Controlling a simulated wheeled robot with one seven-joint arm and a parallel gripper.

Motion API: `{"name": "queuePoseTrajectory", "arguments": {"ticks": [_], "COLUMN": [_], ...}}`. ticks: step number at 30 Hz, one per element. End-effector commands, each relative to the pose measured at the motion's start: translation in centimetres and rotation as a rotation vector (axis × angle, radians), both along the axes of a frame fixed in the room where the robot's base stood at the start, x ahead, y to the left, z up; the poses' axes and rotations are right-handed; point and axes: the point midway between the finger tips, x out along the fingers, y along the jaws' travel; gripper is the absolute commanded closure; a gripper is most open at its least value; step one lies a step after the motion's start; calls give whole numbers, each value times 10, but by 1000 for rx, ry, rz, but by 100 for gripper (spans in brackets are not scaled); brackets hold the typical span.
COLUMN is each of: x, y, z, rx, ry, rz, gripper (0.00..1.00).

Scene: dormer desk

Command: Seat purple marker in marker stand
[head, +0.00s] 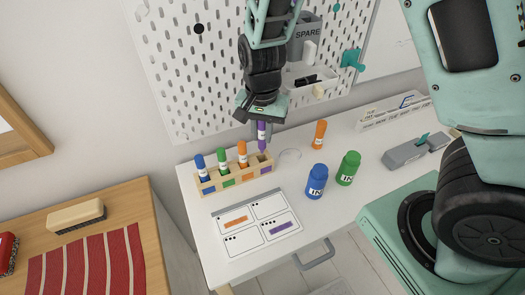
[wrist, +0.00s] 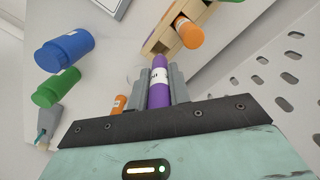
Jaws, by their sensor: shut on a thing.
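The purple marker (head: 261,135) is upright in my gripper (head: 262,124), which is shut on it. Its lower end is just above the right end of the wooden marker stand (head: 212,186), over or near the slot with a purple label. Whether the tip is in the slot I cannot tell. The stand holds a blue, a green and an orange marker to the left. In the wrist view the purple marker (wrist: 159,82) is between the fingers (wrist: 160,88), and the marker stand (wrist: 160,40) is beyond its tip.
Blue (head: 316,181) and green (head: 348,168) ink bottles and a loose orange marker (head: 319,134) stand right of the stand. A clear ring-like thing (head: 290,155) is close by. A card (head: 256,222) lies in front. A pegboard (head: 200,60) rises behind.

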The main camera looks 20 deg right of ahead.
Motion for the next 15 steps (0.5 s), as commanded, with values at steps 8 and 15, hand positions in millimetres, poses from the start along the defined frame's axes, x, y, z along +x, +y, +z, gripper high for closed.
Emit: {"name": "queuePoseTrajectory", "arguments": {"ticks": [8, 15], "x": [0, 0], "y": [0, -1], "z": [-28, -59], "rx": [0, -1], "ry": [0, 1], "rz": [0, -1], "gripper": [100, 100]}}
